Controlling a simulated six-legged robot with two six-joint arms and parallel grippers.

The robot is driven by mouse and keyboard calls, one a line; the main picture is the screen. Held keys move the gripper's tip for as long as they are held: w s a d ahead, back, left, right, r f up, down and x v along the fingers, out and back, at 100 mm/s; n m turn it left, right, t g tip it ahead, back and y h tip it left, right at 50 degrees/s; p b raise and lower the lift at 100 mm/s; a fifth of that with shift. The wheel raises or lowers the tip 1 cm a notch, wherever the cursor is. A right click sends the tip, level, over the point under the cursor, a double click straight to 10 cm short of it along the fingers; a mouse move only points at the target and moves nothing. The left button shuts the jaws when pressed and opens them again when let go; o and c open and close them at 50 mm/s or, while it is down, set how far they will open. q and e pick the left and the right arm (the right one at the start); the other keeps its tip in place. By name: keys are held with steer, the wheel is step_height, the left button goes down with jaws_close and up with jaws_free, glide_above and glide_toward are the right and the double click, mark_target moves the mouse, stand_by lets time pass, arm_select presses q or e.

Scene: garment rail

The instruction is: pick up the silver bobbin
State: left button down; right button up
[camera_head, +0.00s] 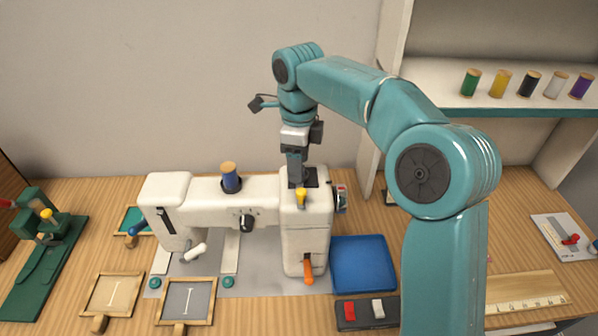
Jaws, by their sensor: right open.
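I cannot pick out a silver bobbin for certain. The white sewing machine (220,192) stands at the middle of the table, with a blue thread spool (230,178) upright on its top. My right gripper (303,180) points down over the right end of the machine's top, just behind a yellow knob (301,197). It is open, and I see nothing held in it. The arm and gripper hide part of the machine's top there. My left gripper is not in view.
A shelf (430,88) at the upper right holds several spools, one of them pale (555,85). An empty blue tray (363,262) lies right of the machine. A red and white switch box (366,311) is in front. Framed pieces (186,301) lie front left; a green device (45,260) stands far left.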

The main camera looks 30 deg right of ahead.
steer(key=shift+s+a+r, duration=0.1)
steer(key=shift+s+a, duration=0.1)
steer(key=shift+a, duration=0.2)
steer(key=shift+s, duration=0.1)
steer(key=shift+c, duration=0.5)
steer(key=shift+d, duration=0.3)
steer(key=c, duration=1)
steer(key=shift+a, duration=0.2)
steer(key=shift+w+d, duration=0.1)
steer(key=shift+w, duration=0.1)
